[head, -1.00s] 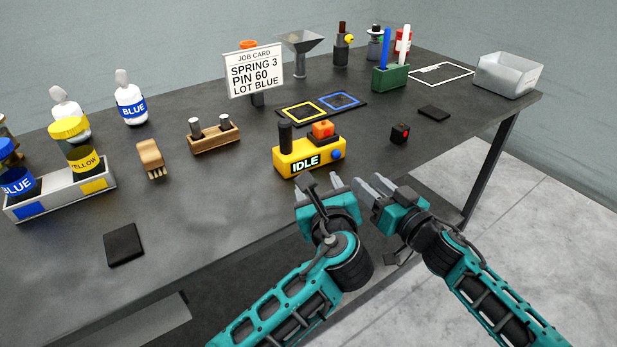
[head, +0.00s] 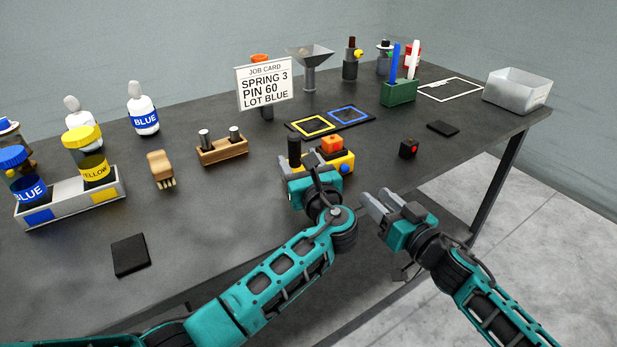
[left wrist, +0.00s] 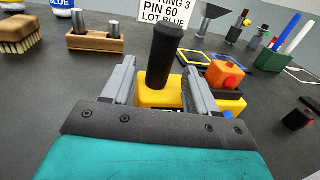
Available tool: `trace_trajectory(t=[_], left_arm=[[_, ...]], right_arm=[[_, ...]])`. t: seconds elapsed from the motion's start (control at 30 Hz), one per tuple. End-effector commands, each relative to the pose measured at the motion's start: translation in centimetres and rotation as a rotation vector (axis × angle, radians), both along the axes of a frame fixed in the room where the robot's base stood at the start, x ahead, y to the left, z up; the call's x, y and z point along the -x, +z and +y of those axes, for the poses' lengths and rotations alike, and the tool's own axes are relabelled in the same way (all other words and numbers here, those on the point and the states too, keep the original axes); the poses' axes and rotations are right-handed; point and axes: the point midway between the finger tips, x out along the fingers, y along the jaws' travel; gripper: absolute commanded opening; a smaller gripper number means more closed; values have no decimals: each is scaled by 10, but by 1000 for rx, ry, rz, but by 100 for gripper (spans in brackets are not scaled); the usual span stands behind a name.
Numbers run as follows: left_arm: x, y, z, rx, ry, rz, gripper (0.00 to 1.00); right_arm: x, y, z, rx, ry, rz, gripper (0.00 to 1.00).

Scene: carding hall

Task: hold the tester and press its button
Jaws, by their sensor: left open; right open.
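The yellow tester (head: 343,166) stands on the dark table, partly hidden in the head view by my left gripper. It has an upright black handle (head: 294,151), an orange-red block (head: 332,144) on top and a blue button (head: 345,169) at its right front. My left gripper (head: 297,164) is open at the tester's front left. In the left wrist view its fingers lie either side of the black handle (left wrist: 165,57), and I cannot tell whether they touch it. My right gripper (head: 375,198) is open and empty, to the right of the left one, near the table's front edge.
A wooden block with two metal pins (head: 221,150), a brush (head: 160,170) and a bottle tray (head: 70,207) stand to the left.

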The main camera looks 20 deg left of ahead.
Motion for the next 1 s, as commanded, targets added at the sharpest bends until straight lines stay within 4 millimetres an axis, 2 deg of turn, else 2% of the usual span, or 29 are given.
trace_trajectory(t=[0.1, 0.23, 0.6, 1.0], left_arm=[[-14, 0, 10, 0, 2, 0, 58], [-23, 0, 16, -1, 0, -1, 58], [-26, 0, 19, 1, 0, 0, 58], [-26, 0, 19, 1, 0, 0, 20]], right_arm=[[0, 0, 0, 0, 0, 0, 43], [0, 0, 0, 0, 0, 0, 43], [0, 0, 0, 0, 0, 0, 43], [0, 0, 0, 0, 0, 0, 43]])
